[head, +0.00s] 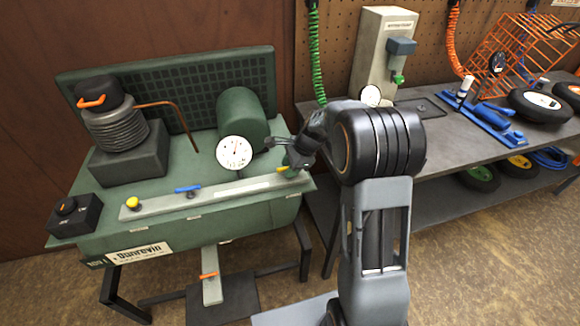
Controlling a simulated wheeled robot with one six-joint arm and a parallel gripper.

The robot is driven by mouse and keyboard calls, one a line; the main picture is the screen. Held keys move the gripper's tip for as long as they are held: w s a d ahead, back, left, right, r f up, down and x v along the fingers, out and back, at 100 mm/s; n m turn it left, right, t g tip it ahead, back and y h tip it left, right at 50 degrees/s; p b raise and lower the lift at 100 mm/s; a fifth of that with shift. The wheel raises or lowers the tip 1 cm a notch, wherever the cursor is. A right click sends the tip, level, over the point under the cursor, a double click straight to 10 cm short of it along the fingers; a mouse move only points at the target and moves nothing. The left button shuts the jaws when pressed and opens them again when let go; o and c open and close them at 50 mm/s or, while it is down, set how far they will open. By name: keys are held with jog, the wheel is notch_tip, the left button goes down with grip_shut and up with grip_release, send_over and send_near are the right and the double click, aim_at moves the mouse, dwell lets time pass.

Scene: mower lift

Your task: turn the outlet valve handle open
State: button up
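A green bench machine (160,220) carries a pale manifold strip (225,193) along its front. On the strip are a yellow knob (132,203), a blue lever handle (188,188) lying roughly along the strip, and a small yellow-orange handle (283,169) at the right end. No readable label shows which one is the outlet valve. My gripper (278,151) is at the strip's right end, just above the yellow-orange handle and right of the white dial gauge (234,152). Its dark fingers look spread apart with nothing between them. My gripper partly hides that end; contact with the handle cannot be told.
A green cylinder (241,113) stands behind the gauge. A ribbed cylinder with an orange-handled cap (117,127) is at the left. A black box with a knob (75,216) sits at the front left corner. A grey workbench (440,140) with tools and wheels is at right.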

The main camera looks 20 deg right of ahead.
grip_shut()
jog(key=n+g+p, duration=0.1)
jog(key=n, duration=0.1)
jog(key=n+g+p, duration=0.1)
jog(key=n, duration=0.1)
jog(key=shift+w+r+n, duration=0.15)
jog(key=shift+n, duration=0.25)
jog(key=n+g+p, duration=0.1)
jog(key=n+g, duration=0.1)
jog(key=n, duration=0.2)
jog(key=shift+w+n+p, duration=0.1)
jog(key=shift+n+p, duration=0.2)
jog(key=n, duration=0.2)
jog(key=n+g+h+p, duration=0.1)
jog(key=n, duration=0.1)
jog(key=shift+w+a+g, duration=0.1)
jog(key=shift+g, duration=0.2)
jog(key=shift+n+g+h+p, duration=0.55)
jog(key=shift+n+h, duration=0.15)
jog(key=shift+n, duration=1.6)
jog(key=shift+o, duration=0.8)
grip_release()
